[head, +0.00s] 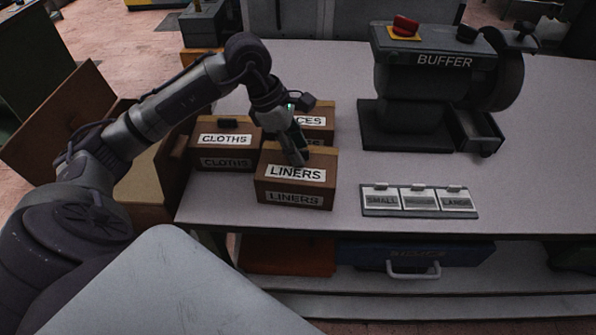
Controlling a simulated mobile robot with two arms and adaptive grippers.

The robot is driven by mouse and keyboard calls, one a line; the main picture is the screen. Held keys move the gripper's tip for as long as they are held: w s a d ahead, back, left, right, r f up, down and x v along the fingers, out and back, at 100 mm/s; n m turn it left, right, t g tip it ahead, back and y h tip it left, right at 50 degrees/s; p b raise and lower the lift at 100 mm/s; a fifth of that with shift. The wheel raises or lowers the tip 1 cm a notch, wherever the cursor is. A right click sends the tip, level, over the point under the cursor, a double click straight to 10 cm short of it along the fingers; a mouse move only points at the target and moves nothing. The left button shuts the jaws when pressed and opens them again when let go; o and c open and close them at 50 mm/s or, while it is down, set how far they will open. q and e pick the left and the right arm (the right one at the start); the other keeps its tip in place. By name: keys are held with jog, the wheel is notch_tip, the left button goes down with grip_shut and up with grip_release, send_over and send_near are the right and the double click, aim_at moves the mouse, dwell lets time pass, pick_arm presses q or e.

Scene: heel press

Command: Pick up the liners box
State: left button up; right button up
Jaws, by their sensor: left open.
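The liners box (288,183) is a brown box with white LINERS labels on its top and front. It sits upright on the grey table near the front edge, left of the middle. My left gripper (297,158) is open and points down at the top of the liners box, at its back part. I cannot tell whether its fingers touch the box. The gripper and wrist hide part of the box's top and the box behind. My right gripper does not show.
The cloths box (226,163) stands just left of the liners box, and a box labelled "...CES" (318,117) stands behind it. A buffer machine (435,85) is at the back right. A size-label plate (419,199) lies to the right. The table (545,150) is clear at far right.

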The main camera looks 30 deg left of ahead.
pick_arm(q)
grip_shut()
jog(key=shift+r, duration=0.1)
dwell(0.4)
